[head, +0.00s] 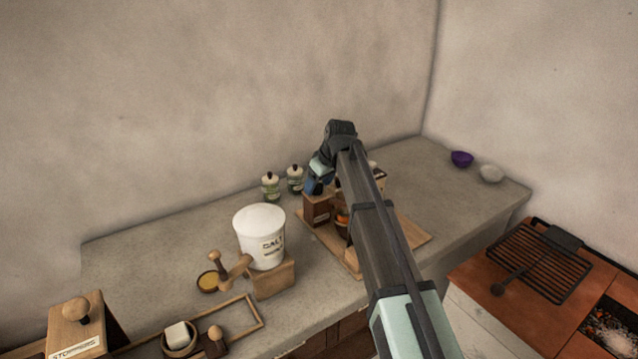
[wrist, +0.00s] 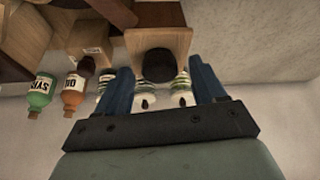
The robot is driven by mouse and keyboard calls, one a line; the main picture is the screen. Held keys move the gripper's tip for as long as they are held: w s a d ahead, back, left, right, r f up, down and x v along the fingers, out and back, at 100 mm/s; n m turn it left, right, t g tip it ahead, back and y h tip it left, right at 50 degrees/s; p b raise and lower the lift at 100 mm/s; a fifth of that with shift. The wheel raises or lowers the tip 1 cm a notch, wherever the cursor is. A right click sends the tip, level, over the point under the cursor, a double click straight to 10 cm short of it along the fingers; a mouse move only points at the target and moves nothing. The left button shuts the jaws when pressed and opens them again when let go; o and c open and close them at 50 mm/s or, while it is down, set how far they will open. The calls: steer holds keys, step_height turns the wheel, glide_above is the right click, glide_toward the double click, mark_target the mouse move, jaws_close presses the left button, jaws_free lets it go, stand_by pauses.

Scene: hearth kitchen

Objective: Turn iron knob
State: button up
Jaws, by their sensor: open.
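A dark round knob (wrist: 158,66), which looks like the iron knob, sits against the face of a wooden block (wrist: 160,38) in the wrist view. My gripper (wrist: 160,76) is open, with one blue finger on each side of the knob. I cannot tell whether either finger touches it. In the head view my gripper (head: 317,182) is above a brown wooden box (head: 317,209) on the counter. My arm hides much of that spot, and the knob cannot be made out there.
Two lidded jars (head: 270,187) stand left of my gripper by the wall. A white salt tub (head: 260,236) stands nearer on the counter (head: 403,158). Bottles (wrist: 75,92) show in the wrist view.

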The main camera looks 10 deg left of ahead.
steer(key=c, duration=1.1)
steer(key=shift+o, duration=0.2)
steer(key=m, duration=0.2)
steer(key=m+t+h, duration=0.1)
steer(key=m, duration=0.1)
steer(key=shift+s+a, duration=0.15)
steer(key=m, duration=0.1)
steer(key=m+h, duration=0.1)
steer(key=m, duration=0.1)
steer(key=m+h, duration=0.1)
steer(key=m, duration=0.1)
steer(key=shift+a+t, duration=0.25)
steer(key=shift+t, duration=0.15)
steer(key=m+h, duration=0.1)
steer(key=m, duration=0.3)
steer(key=shift+a+m+h, duration=0.2)
steer(key=shift+m+h, duration=0.2)
steer(key=shift+a+m+g+h, duration=0.1)
steer(key=shift+m+g+h, duration=0.4)
steer(key=shift+m, duration=1.4)
